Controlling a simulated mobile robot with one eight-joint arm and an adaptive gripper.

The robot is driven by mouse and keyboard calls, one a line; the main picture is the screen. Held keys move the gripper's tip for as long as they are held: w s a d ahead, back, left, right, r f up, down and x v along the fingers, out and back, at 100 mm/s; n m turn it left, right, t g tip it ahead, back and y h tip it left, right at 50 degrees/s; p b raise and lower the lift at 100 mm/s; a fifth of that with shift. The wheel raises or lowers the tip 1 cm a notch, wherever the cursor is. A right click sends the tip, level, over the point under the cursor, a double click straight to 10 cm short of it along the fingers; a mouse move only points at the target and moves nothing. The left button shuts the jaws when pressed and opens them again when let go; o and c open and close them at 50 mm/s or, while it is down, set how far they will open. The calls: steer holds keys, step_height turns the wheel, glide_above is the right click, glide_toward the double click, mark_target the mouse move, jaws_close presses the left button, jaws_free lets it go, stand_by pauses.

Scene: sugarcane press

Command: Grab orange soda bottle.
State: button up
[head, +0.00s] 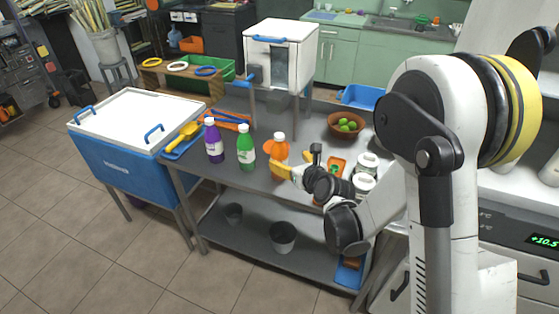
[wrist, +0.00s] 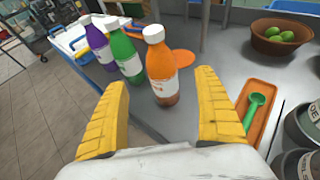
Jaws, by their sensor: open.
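The orange soda bottle (head: 279,143) stands upright on the metal table, with a white cap and a pale label. In the wrist view the orange bottle (wrist: 160,70) is just beyond and between the yellow fingertips. My gripper (head: 294,167) is open and empty, with its fingers (wrist: 163,100) spread to either side of the bottle's line. In the head view one yellow finger hides the lower part of the bottle. I cannot tell whether a finger touches it.
A green bottle (head: 246,147) and a purple bottle (head: 213,141) stand to its left. An orange tray (wrist: 262,108) with a green scoop (wrist: 254,108) lies right of my gripper, near metal canisters (wrist: 300,130). A brown bowl of limes (head: 345,126) is behind.

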mark_target(283, 156)
steer(key=b+x, duration=0.1)
steer(key=x, duration=0.3)
steer(key=b+x, duration=0.2)
steer(key=x, duration=0.3)
steer(key=shift+d+f, duration=0.1)
steer(key=shift+f, duration=0.15)
steer(key=shift+w, duration=0.25)
steer(key=shift+c, duration=0.2)
steer(key=c, duration=1.5)
steer(key=shift+r, duration=0.1)
